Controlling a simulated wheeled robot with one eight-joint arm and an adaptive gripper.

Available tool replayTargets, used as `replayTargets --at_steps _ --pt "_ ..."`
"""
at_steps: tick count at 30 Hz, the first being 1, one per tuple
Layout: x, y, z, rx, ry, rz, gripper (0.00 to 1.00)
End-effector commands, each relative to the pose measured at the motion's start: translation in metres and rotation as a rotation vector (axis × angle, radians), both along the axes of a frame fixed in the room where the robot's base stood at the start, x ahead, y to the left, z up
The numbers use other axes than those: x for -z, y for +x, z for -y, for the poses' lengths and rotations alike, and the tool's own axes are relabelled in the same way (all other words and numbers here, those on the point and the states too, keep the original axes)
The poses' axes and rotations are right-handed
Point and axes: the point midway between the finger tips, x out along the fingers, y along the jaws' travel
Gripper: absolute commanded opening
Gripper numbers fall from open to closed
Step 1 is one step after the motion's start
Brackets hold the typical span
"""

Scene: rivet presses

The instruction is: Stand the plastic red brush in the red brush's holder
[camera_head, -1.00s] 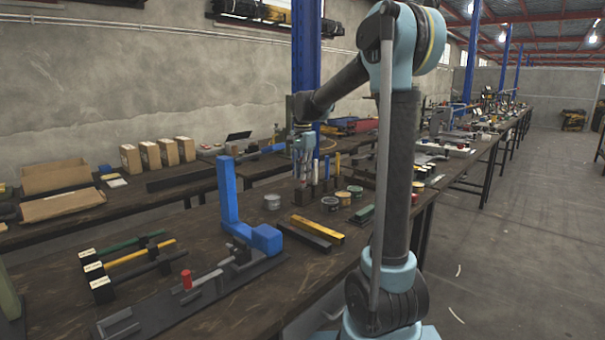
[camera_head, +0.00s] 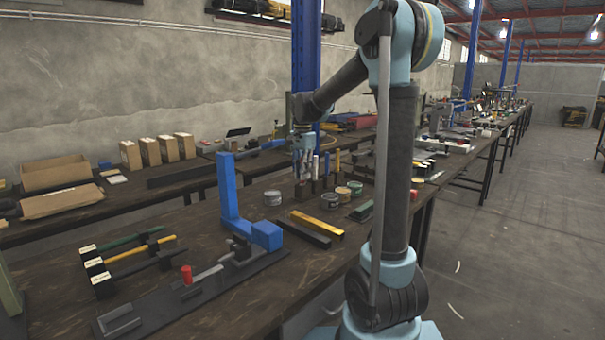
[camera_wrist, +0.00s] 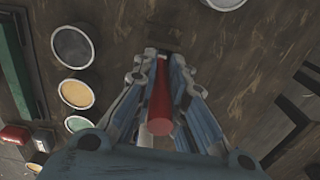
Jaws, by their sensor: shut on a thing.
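My gripper (camera_wrist: 162,75) is shut on the red brush (camera_wrist: 160,100). The brush's red handle lies between the two fingers in the wrist view, and its far end is hard to make out. In the head view my gripper (camera_head: 302,168) is low over the far middle of the bench, close to a row of upright brushes (camera_head: 321,168). A small dark block (camera_head: 300,190) stands just below the gripper and looks like the red brush's holder. I cannot tell whether the brush is in it, above it or beside it.
Several round tins (camera_head: 329,202) stand on the bench (camera_head: 200,240) near the gripper. A yellow bar and a dark bar (camera_head: 318,226) lie nearer. A blue angled stand (camera_head: 232,190) rises to the left, behind a press with a red knob (camera_head: 186,273).

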Motion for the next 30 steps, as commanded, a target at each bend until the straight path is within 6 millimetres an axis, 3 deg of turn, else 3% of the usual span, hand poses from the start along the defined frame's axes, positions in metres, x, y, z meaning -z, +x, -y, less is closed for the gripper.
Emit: replayTargets --at_steps 18,19,21,22,30 --pt "0.0095 -0.0001 0.0001 0.0 0.0 0.0 0.0" --pt "0.0095 -0.0001 0.0001 0.0 0.0 0.0 0.17" --pt "0.0094 -0.0001 0.0001 0.0 0.0 0.0 0.33" --pt "0.0094 -0.0001 0.0001 0.0 0.0 0.0 0.36" --pt "0.0094 -0.0001 0.0001 0.0 0.0 0.0 0.36"
